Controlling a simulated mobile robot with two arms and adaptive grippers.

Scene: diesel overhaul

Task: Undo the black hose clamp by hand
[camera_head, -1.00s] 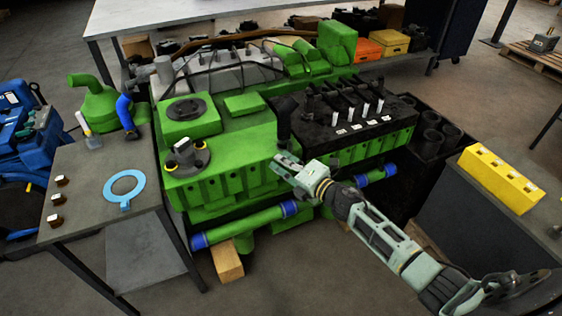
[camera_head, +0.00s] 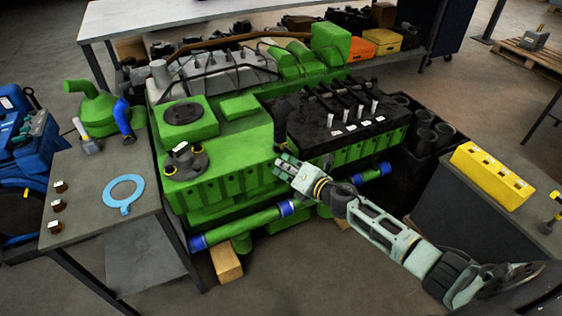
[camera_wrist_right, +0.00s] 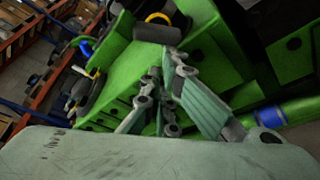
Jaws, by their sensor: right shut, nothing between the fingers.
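A short black upright hose (camera_head: 279,132) stands at the front of the green engine (camera_head: 232,170), beside the black valve cover. A separate black clamp on it cannot be made out at this size. My right gripper (camera_head: 280,165) is just below the hose, at the engine's front upper edge, and looks apart from it. In the right wrist view its fingers (camera_wrist_right: 165,75) are together with nothing between them. A dark cylinder (camera_wrist_right: 158,32) with a yellow ring behind it shows beyond the fingertips there; I cannot tell whether it is the clamped part. My left gripper is out of view.
A black valve cover (camera_head: 335,120) with several white-tipped posts lies right of the hose. A green pipe with blue couplings (camera_head: 287,208) runs low along the engine front. A grey table (camera_head: 90,215) stands left, and a yellow block (camera_head: 492,175) lies on the right bench.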

